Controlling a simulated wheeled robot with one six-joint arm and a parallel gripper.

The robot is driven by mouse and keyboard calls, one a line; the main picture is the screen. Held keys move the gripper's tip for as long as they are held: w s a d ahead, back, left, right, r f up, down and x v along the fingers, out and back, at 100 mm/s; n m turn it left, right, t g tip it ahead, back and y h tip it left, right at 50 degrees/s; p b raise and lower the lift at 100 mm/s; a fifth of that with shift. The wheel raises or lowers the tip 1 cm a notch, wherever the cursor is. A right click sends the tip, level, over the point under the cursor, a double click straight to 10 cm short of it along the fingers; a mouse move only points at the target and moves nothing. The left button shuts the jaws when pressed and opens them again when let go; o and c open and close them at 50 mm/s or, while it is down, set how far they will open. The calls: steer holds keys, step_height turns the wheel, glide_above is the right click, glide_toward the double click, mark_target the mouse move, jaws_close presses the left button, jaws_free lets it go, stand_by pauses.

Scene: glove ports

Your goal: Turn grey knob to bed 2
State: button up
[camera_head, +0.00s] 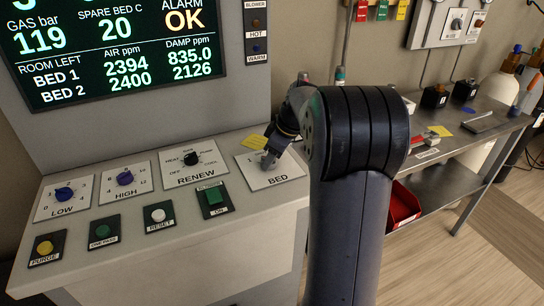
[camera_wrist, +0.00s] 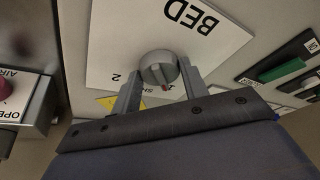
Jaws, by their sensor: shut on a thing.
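The white BED plate (camera_head: 285,178) lies on the sloped console, right of the RENEW plate. In the wrist view the BED plate (camera_wrist: 112,38) appears upside down, with a "2" at its lower left and a "1" just below the knob. The round grey knob (camera_wrist: 157,66) stands on this plate. Its reddish pointer mark is at its lower edge, close to the "1" and away from the "2". My gripper (camera_wrist: 159,75) has one finger on each side of the knob and is shut on it. In the head view my gripper (camera_head: 270,158) partly hides the knob.
Left of BED are the black RENEW knob (camera_head: 190,159), the blue HIGH knob (camera_head: 125,178) and the blue LOW knob (camera_head: 64,193). The green button (camera_head: 214,197) is nearby. The screen (camera_head: 115,50) reads BED 1 2394 and BED 2 2400. A metal bench (camera_head: 450,140) stands right.

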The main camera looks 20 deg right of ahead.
steer(key=m, duration=0.2)
steer(key=m+h, duration=0.1)
steer(key=m, duration=0.1)
steer(key=shift+s+a+t+h, duration=0.1)
steer(key=shift+a+t+h, duration=0.1)
steer(key=shift+t+h, duration=0.15)
steer(key=m, duration=0.2)
steer(key=m+h, duration=0.1)
steer(key=m, duration=0.1)
steer(key=shift+a+r+m+h, duration=0.1)
steer(key=shift+a+m+h, duration=0.15)
steer(key=shift+m, duration=0.15)
steer(key=m+h+p, duration=0.1)
steer(key=m, duration=0.3)
steer(key=shift+a+h, duration=0.15)
steer(key=shift+h, duration=0.25)
steer(key=m+g+h, duration=0.1)
steer(key=m, duration=0.3)
steer(key=shift+a+m, duration=0.1)
steer(key=shift+m, duration=0.2)
steer(key=o, duration=1)
steer(key=shift+c, duration=0.2)
